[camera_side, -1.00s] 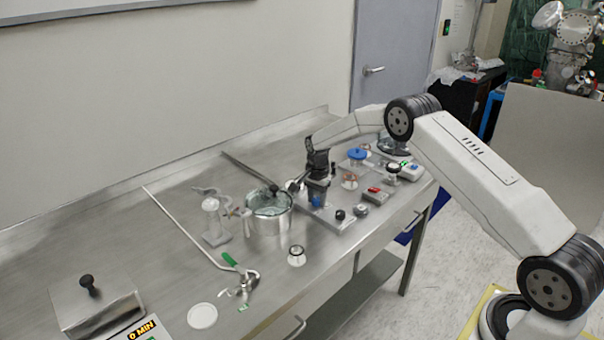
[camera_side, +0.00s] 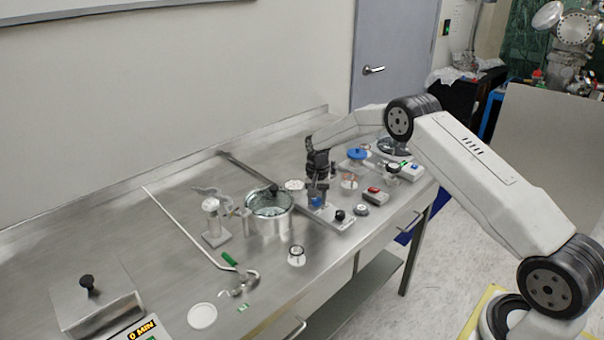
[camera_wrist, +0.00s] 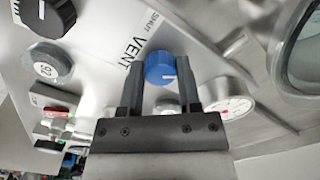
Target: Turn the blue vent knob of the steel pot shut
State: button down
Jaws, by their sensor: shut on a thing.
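The blue vent knob (camera_wrist: 160,68) stands on a pale panel beside the printed words VENT and SHUT in the wrist view. A short white mark shows on its face. My gripper (camera_wrist: 160,75) has one finger on each side of the knob and is shut on it. In the side view my gripper (camera_side: 316,188) points down at the panel (camera_side: 340,222), with a bit of blue between its fingers. The steel pot (camera_side: 268,222) stands just left of the panel, with a glass-like top. The knob's exact angle against the SHUT label is hard to read.
A round white gauge (camera_wrist: 232,108) sits close to the right finger. A black knob (camera_wrist: 42,15), a grey knob (camera_wrist: 47,64) and a red switch (camera_wrist: 55,111) lie to the left.

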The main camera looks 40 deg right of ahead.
aim_at(317, 199)
jog(key=n, duration=0.6)
jog(key=shift+n, duration=0.3)
jog(key=n, duration=0.5)
dwell(0.4)
jog(key=shift+c, duration=1.4)
grip_release()
jog(key=shift+r, duration=3.95)
